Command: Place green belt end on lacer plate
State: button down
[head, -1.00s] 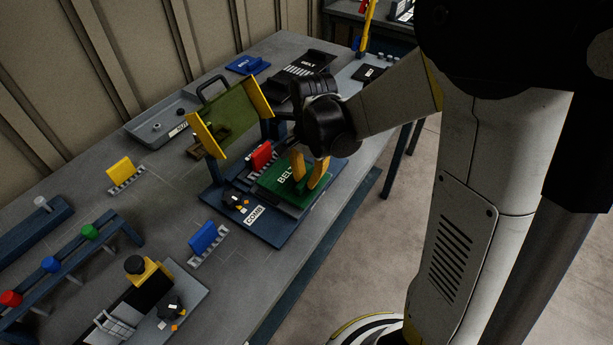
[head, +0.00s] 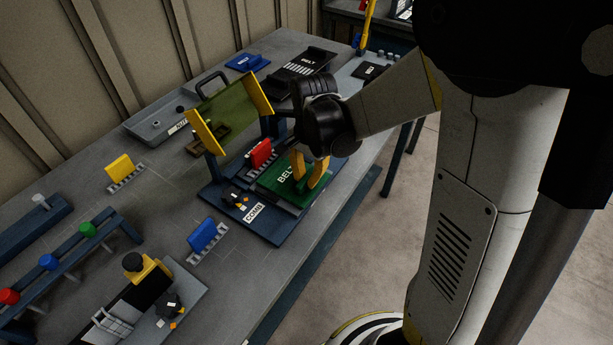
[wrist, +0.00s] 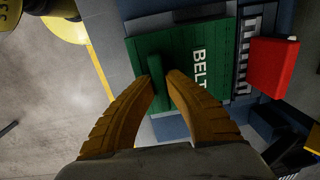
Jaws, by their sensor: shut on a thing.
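The green belt end (head: 283,188), a flat square with white "BELT" lettering, lies over the dark blue lacer base (head: 272,232). It also shows in the wrist view (wrist: 210,60). My gripper (head: 309,182) is above it, its yellow fingers shut on the belt's raised green tab (wrist: 156,68). The grey-blue lacer plate (wrist: 168,127) shows past the belt's edge and is mostly covered. A metal comb strip (wrist: 243,58) with a red block (wrist: 272,66) runs along the belt's far edge. I cannot tell whether the belt rests fully flat.
A tilted green guard with yellow sides (head: 224,116) stands behind the belt. A COMB label (head: 255,212) and small dark parts lie left of it. Blue (head: 203,235) and yellow (head: 120,166) comb blocks stand on the table. The table's front edge is close on the right.

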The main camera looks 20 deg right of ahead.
jog(key=shift+f, duration=0.15)
jog(key=c, duration=1.4)
grip_release()
jog(key=shift+c, duration=0.2)
notch_tip(320, 180, up, 12)
jog(key=shift+s+d, duration=0.2)
jog(key=shift+s, duration=0.1)
jog(key=s+r+n+t, duration=0.2)
jog(key=s+n+t, duration=0.4)
jog(key=s+n, duration=0.4)
jog(key=shift+s+a+n+t, duration=0.2)
jog(key=shift+s+n+t, duration=0.2)
jog(key=shift+s, duration=0.65)
